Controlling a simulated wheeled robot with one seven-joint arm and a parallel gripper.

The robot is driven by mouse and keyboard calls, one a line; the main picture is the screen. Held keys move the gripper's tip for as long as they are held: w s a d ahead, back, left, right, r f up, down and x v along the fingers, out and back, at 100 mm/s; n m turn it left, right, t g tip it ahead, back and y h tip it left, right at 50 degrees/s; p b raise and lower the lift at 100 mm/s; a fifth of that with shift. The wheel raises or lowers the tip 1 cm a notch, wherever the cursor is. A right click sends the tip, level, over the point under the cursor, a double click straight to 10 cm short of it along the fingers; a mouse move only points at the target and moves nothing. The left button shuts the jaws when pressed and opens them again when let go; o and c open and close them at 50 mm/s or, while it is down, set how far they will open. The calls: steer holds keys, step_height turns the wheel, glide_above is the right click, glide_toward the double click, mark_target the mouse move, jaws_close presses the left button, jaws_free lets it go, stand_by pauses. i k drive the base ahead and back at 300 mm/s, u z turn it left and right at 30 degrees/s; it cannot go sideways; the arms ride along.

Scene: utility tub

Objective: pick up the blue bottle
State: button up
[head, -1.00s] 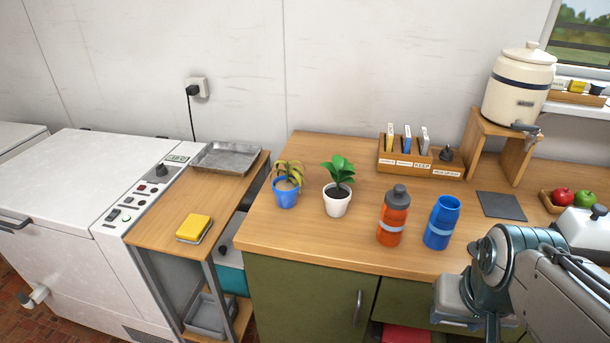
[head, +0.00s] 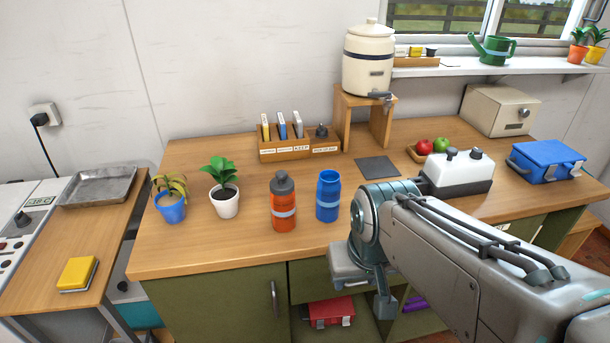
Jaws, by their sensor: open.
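The blue bottle (head: 328,196) stands upright on the wooden counter (head: 250,248), near the front edge, with a pale band around it. An orange bottle (head: 283,204) with a grey cap stands just left of it, with a small gap. My gripper (head: 384,306) points down in front of the counter's front edge, to the right of and lower than the blue bottle. It is open and apart from the bottle. Part of it is hidden behind my arm.
Two potted plants (head: 224,197) stand left of the bottles. A dark square mat (head: 377,168) and a white box (head: 458,172) lie behind and right. A labelled wooden organiser (head: 290,152) and a crock (head: 366,60) stand at the back. Bare counter lies behind the bottles.

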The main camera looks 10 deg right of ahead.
mark_target(329, 189)
steer(key=z, duration=3.6)
steer(key=k, duration=1.05)
steer(key=u, duration=1.95)
